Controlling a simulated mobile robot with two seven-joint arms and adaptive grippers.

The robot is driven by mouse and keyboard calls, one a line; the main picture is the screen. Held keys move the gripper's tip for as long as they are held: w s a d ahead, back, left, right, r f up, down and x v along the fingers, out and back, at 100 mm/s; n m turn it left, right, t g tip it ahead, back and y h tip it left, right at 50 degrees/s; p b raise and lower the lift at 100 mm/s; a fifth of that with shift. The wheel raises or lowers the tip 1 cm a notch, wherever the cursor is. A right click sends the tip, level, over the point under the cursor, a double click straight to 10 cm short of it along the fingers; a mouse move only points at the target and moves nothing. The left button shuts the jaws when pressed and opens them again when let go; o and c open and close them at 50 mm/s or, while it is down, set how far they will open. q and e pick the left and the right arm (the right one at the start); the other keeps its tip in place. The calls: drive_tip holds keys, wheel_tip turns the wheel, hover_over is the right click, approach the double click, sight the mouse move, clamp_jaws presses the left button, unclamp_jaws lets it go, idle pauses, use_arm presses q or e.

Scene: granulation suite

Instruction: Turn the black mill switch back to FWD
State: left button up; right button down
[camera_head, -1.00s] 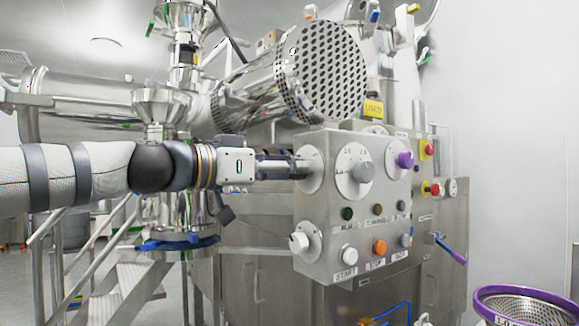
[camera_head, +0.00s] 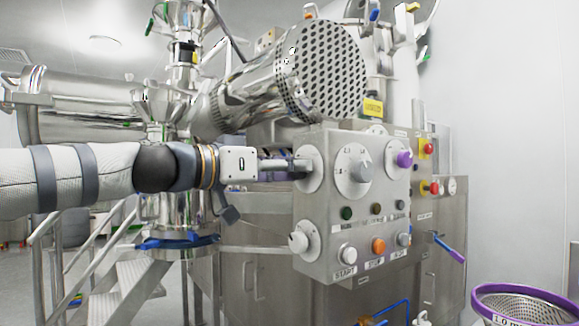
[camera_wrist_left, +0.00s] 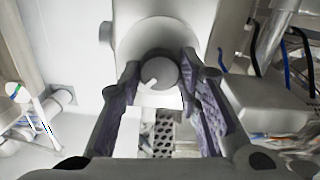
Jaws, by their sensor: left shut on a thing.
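The mill switch (camera_wrist_left: 160,73) shows in the left wrist view as a round grey knob with a pale pointer slanting to the lower left. It sits on a pale round plate, which in the head view is the upper-left dial plate (camera_head: 314,160) of the steel control box. My left gripper (camera_wrist_left: 161,85) has its two purple-padded fingers on either side of the knob and is shut on it. In the head view my left gripper (camera_head: 297,168) reaches the plate from the left and hides the switch. The FWD marking cannot be read. My right gripper is not in view.
The control box (camera_head: 330,255) also carries a grey dial knob (camera_head: 363,168), a purple knob (camera_head: 404,159), a white knob (camera_head: 299,241) and several buttons. A perforated drum end (camera_head: 328,70) is above it. A purple-rimmed basket (camera_head: 525,293) stands at lower right.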

use_arm(q)
drive_tip(key=n+p, duration=0.3)
drive_tip(key=n, duration=1.3)
drive_tip(key=shift+f, duration=0.2)
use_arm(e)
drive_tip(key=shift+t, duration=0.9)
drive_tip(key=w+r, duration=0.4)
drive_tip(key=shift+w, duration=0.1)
use_arm(q)
drive_tip(key=shift+n, duration=0.5)
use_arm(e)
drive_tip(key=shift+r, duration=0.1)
use_arm(q)
drive_tip(key=o, duration=1.1)
drive_tip(key=shift+o, duration=0.2)
